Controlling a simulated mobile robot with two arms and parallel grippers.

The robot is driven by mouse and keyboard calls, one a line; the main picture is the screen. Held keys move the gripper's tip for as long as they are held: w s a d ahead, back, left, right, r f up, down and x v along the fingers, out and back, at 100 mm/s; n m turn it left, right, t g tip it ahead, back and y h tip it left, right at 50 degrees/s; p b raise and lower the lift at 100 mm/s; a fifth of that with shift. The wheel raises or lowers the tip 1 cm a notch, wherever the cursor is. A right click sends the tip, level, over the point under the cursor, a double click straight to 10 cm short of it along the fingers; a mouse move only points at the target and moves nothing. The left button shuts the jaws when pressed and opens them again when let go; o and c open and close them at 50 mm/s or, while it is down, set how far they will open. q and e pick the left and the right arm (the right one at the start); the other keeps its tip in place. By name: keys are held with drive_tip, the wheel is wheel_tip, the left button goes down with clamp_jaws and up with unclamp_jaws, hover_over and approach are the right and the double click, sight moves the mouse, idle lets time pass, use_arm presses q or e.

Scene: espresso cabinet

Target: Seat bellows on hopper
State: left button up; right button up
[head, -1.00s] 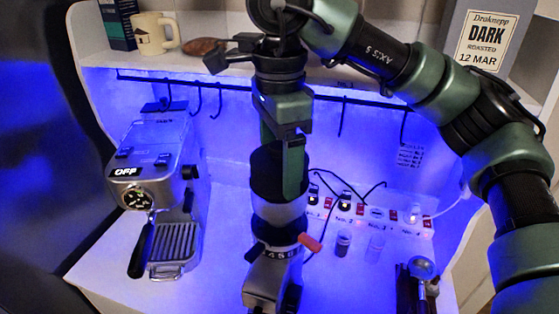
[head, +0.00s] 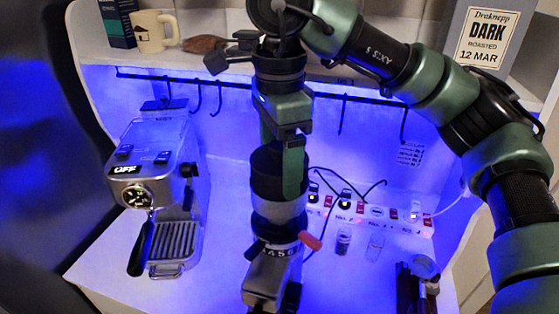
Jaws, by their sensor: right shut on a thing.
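The black bellows (head: 265,172) is upright in the middle of the head view. Its lower edge meets the top of the grey hopper (head: 272,214) on the grinder (head: 268,278). I cannot tell whether it is fully seated. My right gripper (head: 287,172) comes down from above and is shut on the bellows. One green finger lies across the bellows' near right side, and the other finger is mostly hidden. My left gripper is not in view.
An espresso machine (head: 152,165) stands to the left. Behind the grinder are a switched power strip (head: 380,220) and two small jars (head: 343,242). A dark tool (head: 405,290) stands at the right. A shelf with a mug (head: 154,32) and hooks is above.

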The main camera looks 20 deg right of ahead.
sight(279, 145)
drive_tip(key=o, duration=1.4)
drive_tip(key=shift+f, duration=0.1)
drive_tip(key=shift+o, duration=0.2)
drive_tip(key=shift+r+p, duration=3.25)
drive_tip(key=shift+r, duration=0.35)
drive_tip(key=shift+s+f, duration=0.1)
drive_tip(key=shift+f, duration=0.05)
